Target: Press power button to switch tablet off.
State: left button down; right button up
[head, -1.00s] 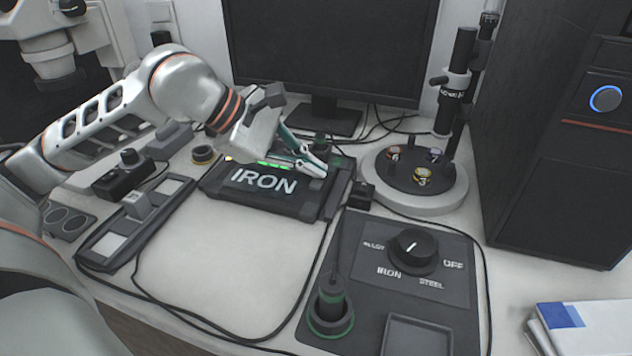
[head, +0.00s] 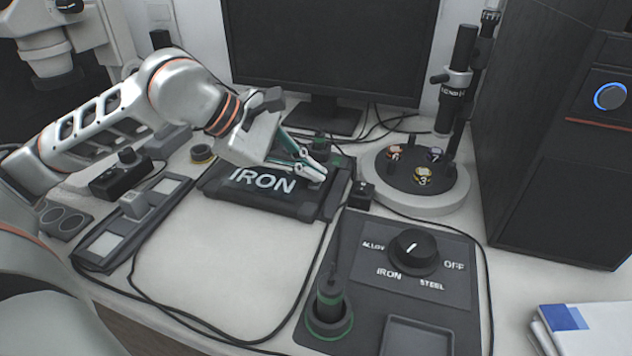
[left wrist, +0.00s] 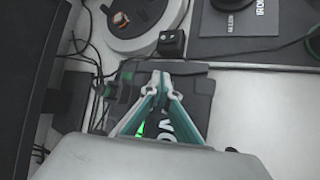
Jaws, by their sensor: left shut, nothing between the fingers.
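The tablet (head: 262,180) is a dark slab lying on the white desk, with "IRON" in light letters on its face. My left gripper (head: 322,174) is shut and empty, its tips low over the tablet's right part. I cannot tell whether they touch it. In the left wrist view, the closed fingertips (left wrist: 160,80) are in front of the tablet (left wrist: 195,95), and a green lit patch shows beside the fingers. The fingers hide part of the tablet, and I cannot make out a power button. My right gripper is not in view.
A monitor (head: 330,50) stands behind the tablet. A round stand (head: 425,195) with numbered pieces is to its right. A dial panel (head: 455,275) lies in front right, a black computer tower (head: 550,150) at far right. Cables cross the desk; the desk (head: 220,270) before the tablet is mostly clear.

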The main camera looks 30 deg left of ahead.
pick_arm(q)
jog(key=shift+f, duration=0.45)
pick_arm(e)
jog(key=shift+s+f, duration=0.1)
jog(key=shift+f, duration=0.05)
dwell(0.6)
pick_arm(q)
jog(key=shift+r, duration=0.85)
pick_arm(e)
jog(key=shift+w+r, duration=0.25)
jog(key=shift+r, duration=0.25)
